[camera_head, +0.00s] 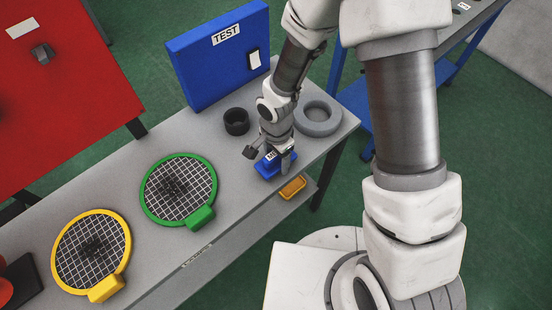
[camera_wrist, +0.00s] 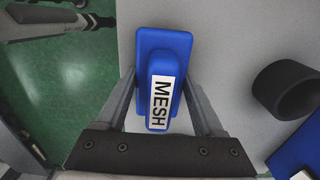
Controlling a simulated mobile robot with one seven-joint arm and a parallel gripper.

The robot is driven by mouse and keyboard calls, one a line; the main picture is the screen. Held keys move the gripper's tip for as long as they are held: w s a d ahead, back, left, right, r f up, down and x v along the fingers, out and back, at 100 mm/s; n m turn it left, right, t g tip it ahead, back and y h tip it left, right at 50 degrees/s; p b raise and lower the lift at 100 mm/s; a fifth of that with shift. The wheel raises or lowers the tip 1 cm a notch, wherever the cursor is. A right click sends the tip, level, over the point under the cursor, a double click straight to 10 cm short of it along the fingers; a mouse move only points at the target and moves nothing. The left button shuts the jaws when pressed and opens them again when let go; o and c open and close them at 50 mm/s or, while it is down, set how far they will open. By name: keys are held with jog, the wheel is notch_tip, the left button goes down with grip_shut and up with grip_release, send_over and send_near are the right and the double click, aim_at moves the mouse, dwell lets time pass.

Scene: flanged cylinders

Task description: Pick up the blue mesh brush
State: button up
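The blue mesh brush (camera_head: 266,168) lies on the grey table near its front edge in the head view. In the wrist view the brush (camera_wrist: 161,45) has a blue base and a raised blue handle with a white "MESH" label. My gripper (camera_head: 277,158) points down at the brush, and its arm partly hides it. In the wrist view my gripper (camera_wrist: 161,84) is open, with one finger on each side of the brush. A gap shows between each finger and the handle. Whether the fingertips touch the base I cannot tell.
A black ring (camera_head: 236,121) and a grey ring (camera_head: 317,118) stand behind the brush. A blue "TEST" box (camera_head: 215,60) is at the back. Green (camera_head: 179,190) and yellow (camera_head: 91,252) mesh discs lie to the left. An orange tray (camera_head: 292,187) sits below the front edge.

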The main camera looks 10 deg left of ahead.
jog(key=c, duration=0.9)
jog(key=shift+c, duration=0.2)
jog(key=shift+r, duration=0.15)
jog(key=shift+w+r, duration=0.1)
jog(key=shift+r, duration=0.45)
notch_tip(320, 180, up, 3)
jog(key=shift+f, duration=0.2)
jog(key=s+d+r, duration=0.1)
jog(key=d+r, duration=0.6)
jog(key=d, duration=0.4)
jog(key=shift+s+d+p, duration=0.25)
jog(key=shift+d+p, duration=0.05)
